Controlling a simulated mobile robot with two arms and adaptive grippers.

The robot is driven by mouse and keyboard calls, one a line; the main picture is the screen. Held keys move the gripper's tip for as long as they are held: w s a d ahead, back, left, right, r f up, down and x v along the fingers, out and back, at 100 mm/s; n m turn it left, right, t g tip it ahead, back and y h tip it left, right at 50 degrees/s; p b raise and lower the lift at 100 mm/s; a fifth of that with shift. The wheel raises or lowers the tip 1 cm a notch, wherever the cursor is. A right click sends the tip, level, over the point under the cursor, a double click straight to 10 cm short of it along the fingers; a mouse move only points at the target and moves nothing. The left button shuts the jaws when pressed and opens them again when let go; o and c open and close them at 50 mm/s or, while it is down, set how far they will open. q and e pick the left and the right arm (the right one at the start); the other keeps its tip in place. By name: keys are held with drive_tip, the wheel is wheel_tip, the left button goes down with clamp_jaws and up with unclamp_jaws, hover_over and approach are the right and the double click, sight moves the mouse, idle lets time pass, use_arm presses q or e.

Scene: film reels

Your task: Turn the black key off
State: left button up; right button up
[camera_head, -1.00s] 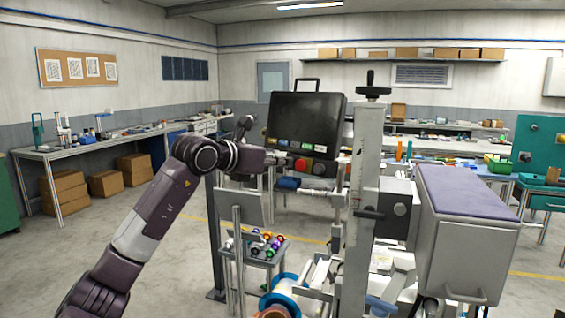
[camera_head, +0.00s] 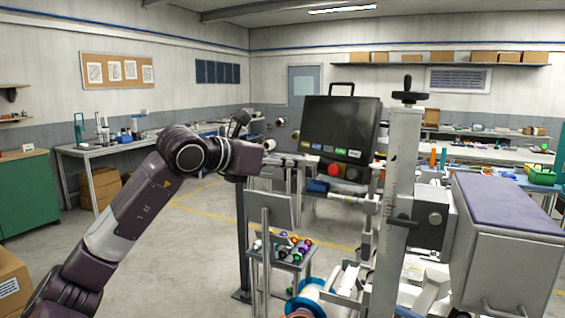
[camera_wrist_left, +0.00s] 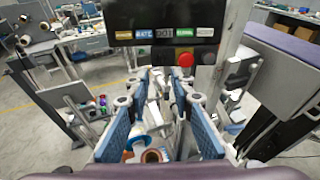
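A black control box (camera_head: 341,125) with a handle stands at the middle, with a row of coloured labels low on its front. It also shows at the top of the left wrist view (camera_wrist_left: 165,14). A red button (camera_wrist_left: 185,59) sits under the labels, with a small dark knob (camera_wrist_left: 208,55) just right of it; I cannot tell whether this is the black key or which way it is turned. My left gripper (camera_wrist_left: 162,100) is open and empty, its blue-padded fingers apart, below and short of the button. In the head view it (camera_head: 300,160) is left of the button. My right gripper is not in view.
A metal post (camera_head: 400,200) with a handwheel and a grey box with purple top (camera_head: 510,215) stand right of the control box. A small stand (camera_head: 290,258) holds colourful reels below my left arm. Open floor (camera_head: 190,260) lies to the left.

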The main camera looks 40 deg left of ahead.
use_arm(q)
drive_tip(key=shift+v, duration=0.95)
drive_tip(key=shift+d, duration=0.1)
